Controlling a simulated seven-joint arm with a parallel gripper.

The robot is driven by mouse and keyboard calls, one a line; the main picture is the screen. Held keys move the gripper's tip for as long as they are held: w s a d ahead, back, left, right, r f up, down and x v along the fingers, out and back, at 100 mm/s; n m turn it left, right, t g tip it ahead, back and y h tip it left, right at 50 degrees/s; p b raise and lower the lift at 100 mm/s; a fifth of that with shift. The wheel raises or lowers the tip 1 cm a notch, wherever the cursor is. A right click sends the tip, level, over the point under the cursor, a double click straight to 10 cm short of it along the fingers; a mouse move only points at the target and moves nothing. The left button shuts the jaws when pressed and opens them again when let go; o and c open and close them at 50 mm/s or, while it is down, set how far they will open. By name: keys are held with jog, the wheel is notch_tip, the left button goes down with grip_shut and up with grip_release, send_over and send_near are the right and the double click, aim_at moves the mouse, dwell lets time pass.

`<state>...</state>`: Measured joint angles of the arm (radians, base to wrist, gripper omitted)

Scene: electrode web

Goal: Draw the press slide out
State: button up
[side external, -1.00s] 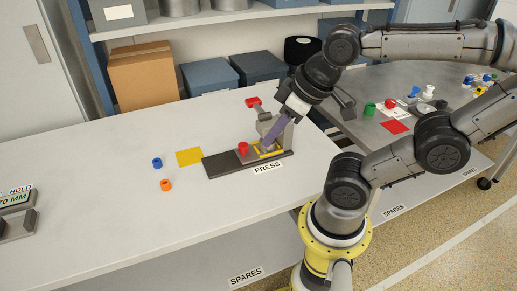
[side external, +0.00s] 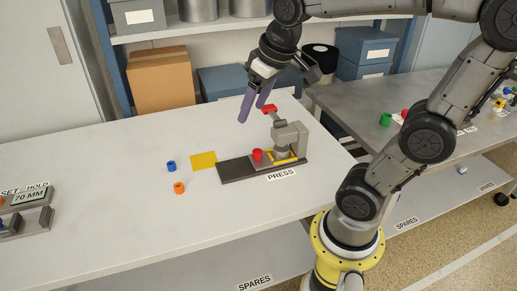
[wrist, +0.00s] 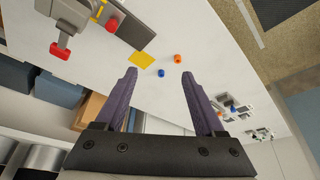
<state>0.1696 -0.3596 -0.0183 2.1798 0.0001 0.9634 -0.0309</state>
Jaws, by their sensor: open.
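The press (side external: 288,138) stands near the table's right end, with a grey head over a yellow-edged slide area. A red knob (side external: 257,155) sits at the left of that area, and the dark base plate (side external: 236,170) runs bare to its left. A red lever handle (side external: 269,109) sticks out behind the head. My gripper (side external: 252,113) is open and empty, in the air above and left of the press. In the wrist view, the press (wrist: 80,12), red knob (wrist: 112,24) and red handle (wrist: 60,51) show at the upper left, outside the fingers (wrist: 158,75).
A gauge box reading 70 MM (side external: 28,205) stands at the far left. A second table (side external: 360,95) is at the right.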

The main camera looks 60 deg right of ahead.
jog(key=w+d+f+m+g, duration=0.1)
jog(key=w+d+f+g, duration=0.1)
jog(key=w+d, duration=0.3)
jog(key=m+g, duration=0.2)
jog(key=m, duration=0.1)
send_over(257, 151)
notch_tip(257, 151, down, 10)
jog(key=shift+y, duration=0.4)
notch_tip(257, 151, down, 14)
jog(key=shift+s+r, duration=0.1)
jog(key=shift+r, duration=0.05)
jog(key=shift+c, duration=0.2)
grip_shut()
